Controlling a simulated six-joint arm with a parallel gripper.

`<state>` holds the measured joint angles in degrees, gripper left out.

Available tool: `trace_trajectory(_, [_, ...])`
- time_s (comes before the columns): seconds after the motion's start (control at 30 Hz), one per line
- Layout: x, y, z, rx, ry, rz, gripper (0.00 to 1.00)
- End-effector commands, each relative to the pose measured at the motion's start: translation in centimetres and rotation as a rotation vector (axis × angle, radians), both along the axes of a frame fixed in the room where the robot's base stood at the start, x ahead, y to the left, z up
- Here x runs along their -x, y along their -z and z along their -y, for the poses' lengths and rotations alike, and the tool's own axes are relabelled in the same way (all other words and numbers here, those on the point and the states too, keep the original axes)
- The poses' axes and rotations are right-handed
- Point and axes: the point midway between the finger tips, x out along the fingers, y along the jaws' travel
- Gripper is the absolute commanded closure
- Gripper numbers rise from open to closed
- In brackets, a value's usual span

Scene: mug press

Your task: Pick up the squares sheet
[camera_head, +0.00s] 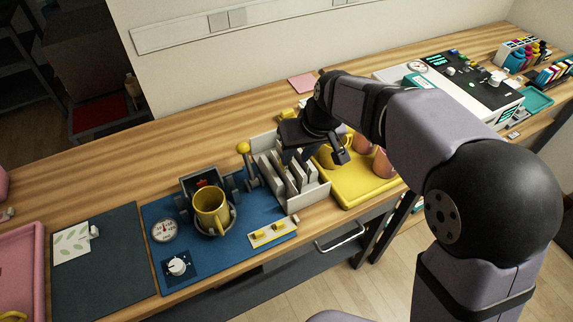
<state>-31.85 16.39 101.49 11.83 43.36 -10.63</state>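I cannot make out a squares pattern on any sheet. Several thin upright sheets or dividers stand in the grey rack (312,203) at mid-bench, and their faces are turned out of sight. My gripper (312,156) is over the back of this rack, beside the yellow tray. One dark finger shows on its right. The arm and wrist hide much of the gripper, and I cannot tell whether it is open or holds anything. A white sheet with green leaves (72,243) lies on the dark mat (110,275) at the left.
A yellow mug (211,208) sits in the press on the blue mat (274,212), left of the rack. A yellow tray (358,195) with pinkish mugs (382,164) is right of it. A printer (480,95) stands farther right. The bench behind the press is clear.

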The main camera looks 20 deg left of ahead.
Motion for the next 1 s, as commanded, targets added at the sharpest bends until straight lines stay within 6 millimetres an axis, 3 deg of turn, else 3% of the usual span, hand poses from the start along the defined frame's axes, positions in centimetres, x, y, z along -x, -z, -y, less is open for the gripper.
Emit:
trace_trajectory(0.07, [-1.0, -2.0, -1.3, -0.032, -0.051, 0.04, 0.69])
trace_trajectory(0.37, [-0.5, -1.5, -1.2, -0.009, -0.148, 0.056, 0.69])
trace_trajectory(1.0, [-1.2, 2.1, -2.4, -0.006, -0.146, 0.05, 0.69])
